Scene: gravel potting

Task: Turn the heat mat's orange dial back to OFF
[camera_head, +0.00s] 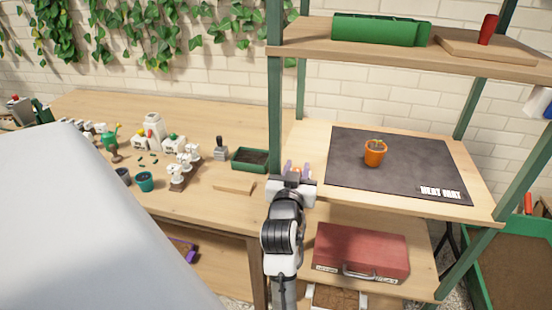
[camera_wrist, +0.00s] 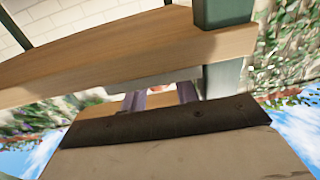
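The heat mat (camera_head: 335,175) is a dark sheet on the middle wooden shelf in the head view, with a white label at its front right. My gripper (camera_head: 296,170) is at the left end of that shelf. Its two purple fingers stand apart, with a small patch of orange and white between them, probably the dial. The wrist view also shows my gripper (camera_wrist: 161,98) with spread fingers and a small reddish and white patch between them. I cannot tell whether the fingers touch it. The dial's pointer and markings cannot be read.
An orange pot (camera_head: 374,154) with a plant stands on the mat. A green shelf post (camera_head: 274,115) rises just left of my gripper. A green tray (camera_head: 250,160) and a wooden block (camera_head: 233,184) lie on the bench to the left. A red case (camera_head: 360,250) sits below.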

